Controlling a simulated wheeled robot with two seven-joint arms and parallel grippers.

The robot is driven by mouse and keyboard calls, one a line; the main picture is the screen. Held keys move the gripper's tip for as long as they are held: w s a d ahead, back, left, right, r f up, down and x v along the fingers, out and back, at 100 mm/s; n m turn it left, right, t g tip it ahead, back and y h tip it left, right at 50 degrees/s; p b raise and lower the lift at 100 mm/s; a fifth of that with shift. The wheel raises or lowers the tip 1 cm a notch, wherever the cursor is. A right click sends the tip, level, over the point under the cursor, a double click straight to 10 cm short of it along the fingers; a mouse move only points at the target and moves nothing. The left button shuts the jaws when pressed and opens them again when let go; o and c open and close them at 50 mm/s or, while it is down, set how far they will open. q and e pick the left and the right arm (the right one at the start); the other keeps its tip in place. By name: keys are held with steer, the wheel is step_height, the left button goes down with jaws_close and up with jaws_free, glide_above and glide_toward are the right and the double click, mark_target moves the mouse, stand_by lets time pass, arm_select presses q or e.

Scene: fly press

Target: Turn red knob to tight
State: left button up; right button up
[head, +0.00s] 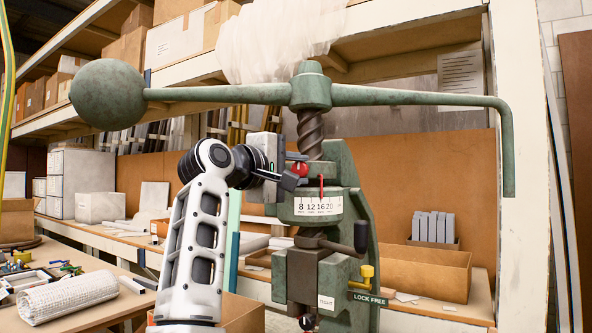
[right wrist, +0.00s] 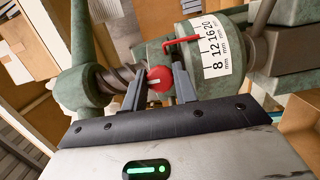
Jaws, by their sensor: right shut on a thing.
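The red knob (head: 302,169) is a small round knob on the green fly press, beside the screw. In the right wrist view the red knob (right wrist: 160,78) has a white line pointing left. My right gripper (head: 289,179) is at it, with its fingers on either side; in the right wrist view the gripper (right wrist: 159,88) is shut on the knob. A "TIGHT" label (head: 326,302) is low on the press, with a small dark and red part (head: 307,322) below it that I cannot make out. My left gripper is not in view.
The press has a long handle bar (head: 420,97) with a ball weight (head: 107,94) overhead. A scale (head: 318,206) with a red pointer, a dark lever (head: 360,237) and a yellow "LOCK FREE" lever (head: 367,272) are close by. A cardboard box (head: 430,275) stands right.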

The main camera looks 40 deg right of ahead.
steer(key=o, duration=0.9)
steer(key=shift+o, duration=0.2)
